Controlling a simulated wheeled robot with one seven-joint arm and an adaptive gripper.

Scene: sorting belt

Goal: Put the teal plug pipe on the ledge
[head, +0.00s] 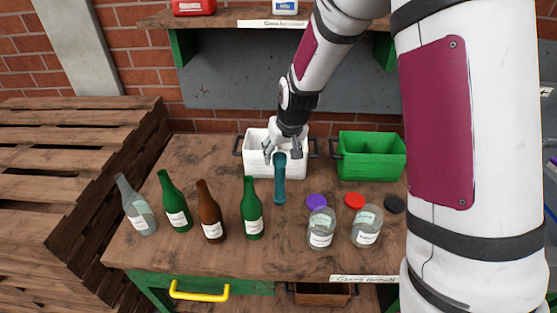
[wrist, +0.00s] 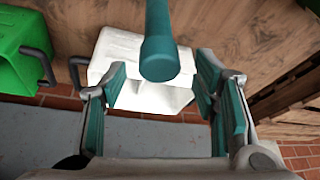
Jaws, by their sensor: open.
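The teal plug pipe (head: 279,183) is on the wooden table, in front of the white crate. Its wider end is at my gripper and its narrower part reaches toward the table's front edge. In the wrist view, the wide end (wrist: 160,58) lies between my two fingertips with gaps at both sides. My gripper (head: 282,152) is open, with its fingers on either side of that end; it also shows in the wrist view (wrist: 162,72). A wooden wall shelf (head: 225,16) forms a ledge above the table, partly hidden by my arm.
The white crate (head: 262,168) is behind the pipe, the green crate (head: 372,168) to its right. Several bottles, with a green one (head: 252,212) nearest, stand left. Two glass jars (head: 321,232) and lids (head: 316,201) are right. A red container (head: 194,6) occupies the shelf.

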